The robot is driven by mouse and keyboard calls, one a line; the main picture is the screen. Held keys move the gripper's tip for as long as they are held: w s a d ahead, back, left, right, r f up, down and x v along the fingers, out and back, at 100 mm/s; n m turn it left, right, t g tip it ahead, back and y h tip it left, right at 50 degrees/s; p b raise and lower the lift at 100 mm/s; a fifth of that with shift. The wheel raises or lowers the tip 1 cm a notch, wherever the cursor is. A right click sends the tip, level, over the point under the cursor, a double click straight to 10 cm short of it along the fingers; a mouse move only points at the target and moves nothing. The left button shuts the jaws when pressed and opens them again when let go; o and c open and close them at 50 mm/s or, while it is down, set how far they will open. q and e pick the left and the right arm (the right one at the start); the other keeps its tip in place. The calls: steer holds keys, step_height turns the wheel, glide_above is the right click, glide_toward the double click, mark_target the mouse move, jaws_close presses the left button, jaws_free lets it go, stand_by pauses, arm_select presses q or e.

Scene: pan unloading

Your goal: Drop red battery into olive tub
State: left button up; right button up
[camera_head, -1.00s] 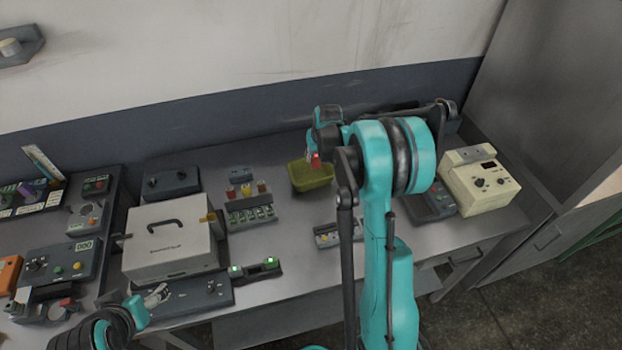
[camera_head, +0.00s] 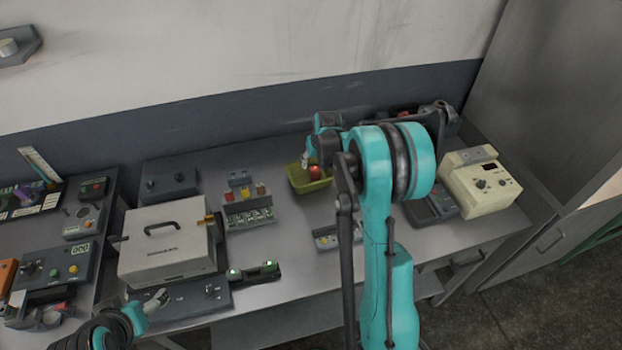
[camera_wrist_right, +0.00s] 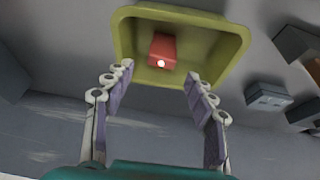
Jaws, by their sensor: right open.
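The red battery (camera_head: 314,173) shows inside the olive tub (camera_head: 310,187) at the back middle of the bench. In the right wrist view the battery (camera_wrist_right: 162,50) is within the rim of the tub (camera_wrist_right: 122,40), apart from the fingers; I cannot tell if it touches the tub floor. My right gripper (camera_wrist_right: 158,77) is open and empty, its fingertips near the tub's edge. In the head view the right gripper (camera_head: 306,161) is at the tub, partly hidden by its own arm. My left gripper (camera_head: 157,298) is at the lower left, near a grey panel; its jaws are too small to read.
A battery rack (camera_head: 248,210) stands left of the tub. A white case (camera_head: 165,245) sits further left. A cream meter (camera_head: 482,182) stands at the right, and a small device (camera_head: 327,238) lies in front of the tub. Bare bench lies between rack and tub.

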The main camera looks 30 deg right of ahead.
steer(key=v, duration=1.1)
steer(key=shift+s+r, duration=0.2)
steer(key=s+a+n+t+b, duration=0.15)
steer(key=s+a+b, duration=0.35)
steer(key=s+a, duration=0.65)
steer(key=s+a+f+b, duration=0.2)
steer(key=s+a+f, duration=0.1)
steer(key=s, duration=0.3)
steer(key=s+a+f+n+t+y+b, duration=0.1)
steer(key=s+a+f+b, duration=0.1)
steer(key=s+a+f, duration=0.2)
steer(key=shift+s+a, duration=0.95)
steer(key=shift+s, duration=0.2)
